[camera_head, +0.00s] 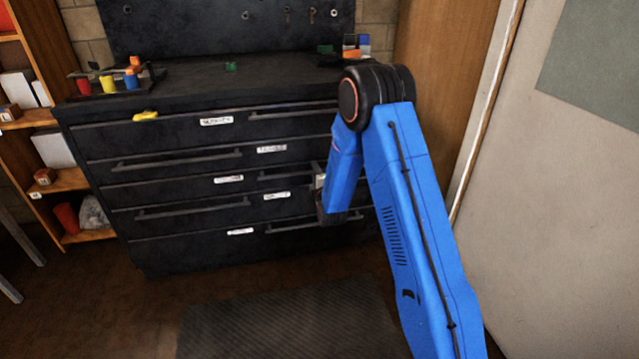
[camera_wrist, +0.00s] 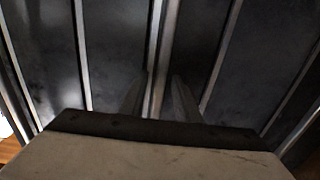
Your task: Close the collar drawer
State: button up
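The black drawer cabinet (camera_head: 190,250) stands against the back wall, with several drawers that have long bar handles and white labels. The label writing is too small to read, so I cannot tell which drawer is the collar drawer. No drawer clearly stands out from the front. My gripper (camera_head: 320,187) is at the right half of the cabinet, by the right end of the middle drawer's handle (camera_head: 285,174); my blue arm hides part of it. In the wrist view, my gripper's two fingers (camera_wrist: 160,85) are apart, with a pale strip (camera_wrist: 155,50) running between them. I cannot tell whether they touch it.
Coloured cups (camera_head: 108,84) stand on top at the left. Shelves (camera_head: 70,180) are at the left, and a wood panel (camera_head: 440,80) is at the right. A dark mat (camera_head: 285,325) lies on the floor in front.

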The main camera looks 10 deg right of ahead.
jog(key=s, duration=1.6)
jog(key=shift+s, duration=0.35)
jog(key=s+d+r+m+g, duration=0.3)
jog(key=s+r+m+g, duration=0.5)
jog(key=s+r, duration=0.5)
jog(key=s+d+r+m+g, duration=0.1)
jog(key=s+r+m, duration=0.1)
jog(key=s, duration=0.8)
jog(key=s+d+r+m+g, duration=0.1)
jog(key=s+m, duration=0.3)
jog(key=s, duration=0.7)
jog(key=s+d+r+m+g, duration=0.2)
jog(key=s+r+m+g, duration=0.1)
jog(key=s, duration=0.8)
jog(key=shift+s+r+m, duration=0.15)
jog(key=shift+r+m, duration=0.3)
jog(key=shift+m, duration=0.05)
